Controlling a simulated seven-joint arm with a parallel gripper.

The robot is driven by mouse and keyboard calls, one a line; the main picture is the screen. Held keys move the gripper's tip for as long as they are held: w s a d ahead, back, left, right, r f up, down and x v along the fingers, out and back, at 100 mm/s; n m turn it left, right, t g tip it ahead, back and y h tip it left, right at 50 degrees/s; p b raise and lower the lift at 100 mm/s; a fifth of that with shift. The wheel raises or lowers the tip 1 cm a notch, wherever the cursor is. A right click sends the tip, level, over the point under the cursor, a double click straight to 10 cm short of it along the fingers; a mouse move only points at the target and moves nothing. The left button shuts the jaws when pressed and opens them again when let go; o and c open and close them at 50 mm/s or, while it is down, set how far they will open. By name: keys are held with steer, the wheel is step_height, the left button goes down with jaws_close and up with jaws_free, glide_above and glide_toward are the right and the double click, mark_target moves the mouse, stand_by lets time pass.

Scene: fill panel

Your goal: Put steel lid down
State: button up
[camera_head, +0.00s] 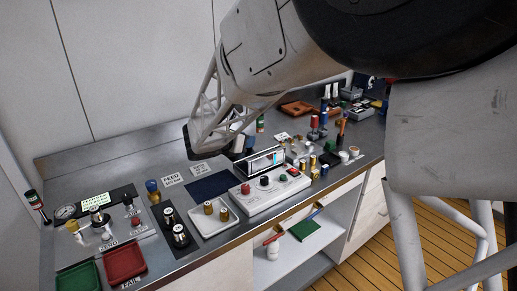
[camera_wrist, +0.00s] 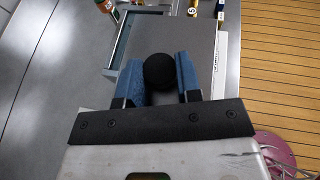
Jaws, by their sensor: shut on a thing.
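In the wrist view, a flat grey steel lid (camera_wrist: 200,40) with a round black knob (camera_wrist: 159,71) lies below my gripper (camera_wrist: 159,80). My gripper's two blue fingers stand on either side of the knob and are shut on it. The lid hides much of what is under it. In the head view my gripper (camera_head: 243,147) is low over the bench, behind the white control box (camera_head: 262,200), and is mostly hidden by my arm. I cannot clearly make out the lid there, nor tell whether it touches anything beneath.
A framed panel (camera_head: 265,161) stands behind the control box. A white tray (camera_head: 213,222) with brass-topped pieces, a dark blue mat (camera_head: 209,187), a red tray (camera_head: 125,262) and a green tray (camera_head: 78,278) lie to the left. Several small parts crowd the right.

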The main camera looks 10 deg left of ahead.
glide_toward(277, 145)
steer(key=x, duration=0.4)
steer(key=shift+w+d, duration=0.15)
steer(key=shift+w, duration=0.05)
steer(key=w+a, duration=0.3)
steer(key=w, duration=0.4)
steer(key=w+a+f, duration=0.1)
steer(key=w+a, duration=0.2)
steer(key=w, duration=0.5)
steer(key=shift+f, duration=0.25)
steer(key=shift+f, duration=1.8)
steer(key=shift+f, duration=0.55)
steer(key=o, duration=1)
